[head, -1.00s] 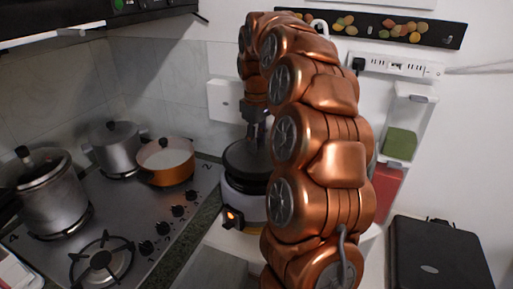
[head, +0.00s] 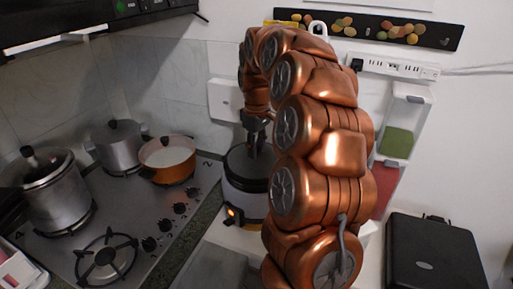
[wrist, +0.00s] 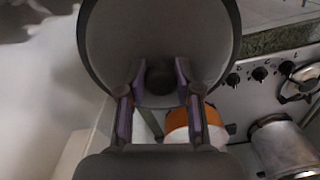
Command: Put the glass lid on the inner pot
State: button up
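A dark round lid-like disc (wrist: 105,45) fills the upper middle of the wrist view, with a dark knob-like centre (wrist: 160,76). I cannot tell whether it is glass. My gripper (wrist: 159,68) has its two fingers spread on either side of that centre, with a gap showing between them. In the head view my gripper (head: 257,143) points down at the dark top of a cooker (head: 246,200) with a lit orange light. My arm hides the cooker's right side. I cannot make out a separate inner pot.
The stove (head: 130,215) at left holds an orange pan (head: 170,175) with white contents, a grey lidded pot (head: 118,150) and a larger lidded pot (head: 55,195). A black case (head: 435,255) lies at right. The wall is close behind the cooker.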

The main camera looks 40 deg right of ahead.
jog(key=o, duration=0.4)
jog(key=shift+f, duration=0.5)
jog(key=shift+r, duration=0.25)
jog(key=shift+w+r+b, duration=0.15)
jog(key=shift+r+b, duration=0.65)
jog(key=shift+r, duration=1.2)
jog(key=shift+r+b, duration=0.65)
jog(key=shift+r, duration=1.95)
jog(key=shift+r+p, duration=0.65)
jog(key=shift+r, duration=0.7)
